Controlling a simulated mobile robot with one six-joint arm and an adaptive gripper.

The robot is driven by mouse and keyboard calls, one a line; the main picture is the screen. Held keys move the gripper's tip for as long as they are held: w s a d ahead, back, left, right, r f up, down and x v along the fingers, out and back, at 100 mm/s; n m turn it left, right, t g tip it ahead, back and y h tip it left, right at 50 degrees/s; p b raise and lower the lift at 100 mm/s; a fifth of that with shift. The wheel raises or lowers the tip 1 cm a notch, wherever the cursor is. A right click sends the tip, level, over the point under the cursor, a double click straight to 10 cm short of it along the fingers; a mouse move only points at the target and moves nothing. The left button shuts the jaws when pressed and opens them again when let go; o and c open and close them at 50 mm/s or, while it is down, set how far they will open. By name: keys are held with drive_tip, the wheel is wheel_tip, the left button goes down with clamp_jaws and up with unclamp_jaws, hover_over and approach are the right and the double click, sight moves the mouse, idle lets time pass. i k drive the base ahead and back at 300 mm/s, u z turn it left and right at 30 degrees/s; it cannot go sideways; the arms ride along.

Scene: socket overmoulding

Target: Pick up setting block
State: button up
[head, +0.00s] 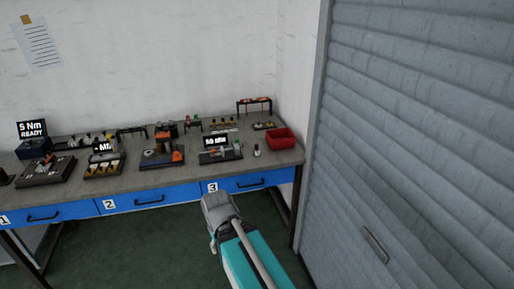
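I cannot tell for sure which piece is the setting block; the parts on the workbench (190,180) are small in the head view. A small upright grey piece (256,151) stands at the bench's right part, between the station with the lit display (216,142) and the red bin (281,139). My arm reaches up from the bottom, its grey joint in front of the drawer marked 3. I make out no gripper fingers, and no part is seen held.
Several dark fixtures stand along the bench, including one with an orange part (162,151) and a "5 Nm READY" display (32,130) at left. A small rack (254,103) stands at the back right. A grey shutter (415,130) closes the right side. Green floor below is open.

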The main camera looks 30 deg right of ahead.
sight(256, 150)
drive_tip(key=i, duration=1.25)
drive_tip(key=u, duration=0.05)
